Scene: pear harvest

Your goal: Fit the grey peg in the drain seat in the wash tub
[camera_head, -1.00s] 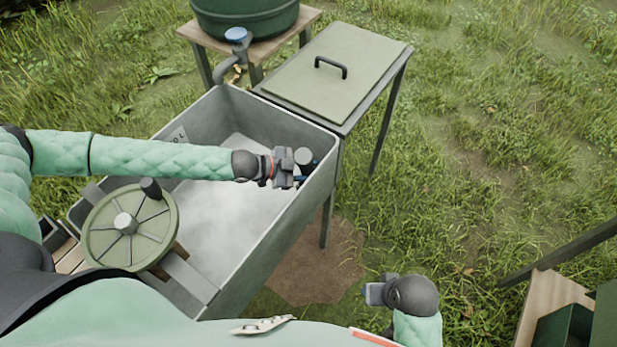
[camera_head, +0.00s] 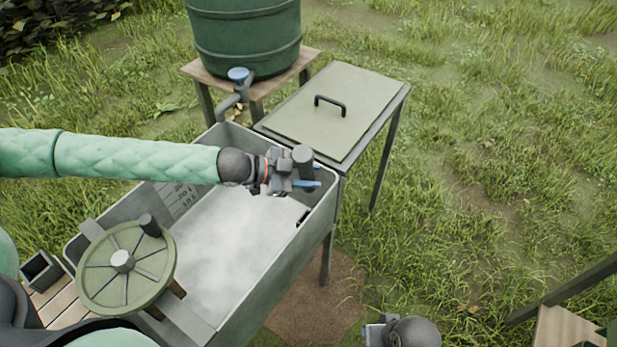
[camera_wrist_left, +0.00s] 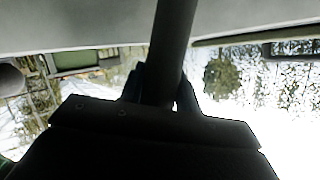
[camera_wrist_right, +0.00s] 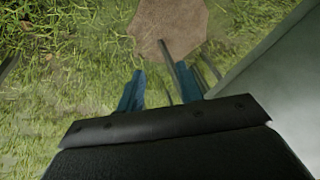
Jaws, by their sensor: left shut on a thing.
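My left gripper (camera_head: 308,176) is shut on the grey peg (camera_head: 303,155) and holds it over the far right part of the wash tub (camera_head: 262,262). In the left wrist view the peg (camera_wrist_left: 172,40) is a dark cylinder between the fingers. The peg appears clear of the tub floor. A small dark fitting (camera_head: 303,217) shows on the tub's right side; I cannot tell whether it is the drain seat. Mist or pale glare blurs the tub floor. My right gripper (camera_head: 375,333) is outside the tub, and its fingers (camera_wrist_right: 160,92) are apart and empty.
A spoked green wheel (camera_head: 124,262) sits over the tub's near left end. A green barrel with a blue-topped tap (camera_head: 238,75) stands behind. A lidded table (camera_head: 340,120) adjoins the tub's far right side. Grass lies open to the right.

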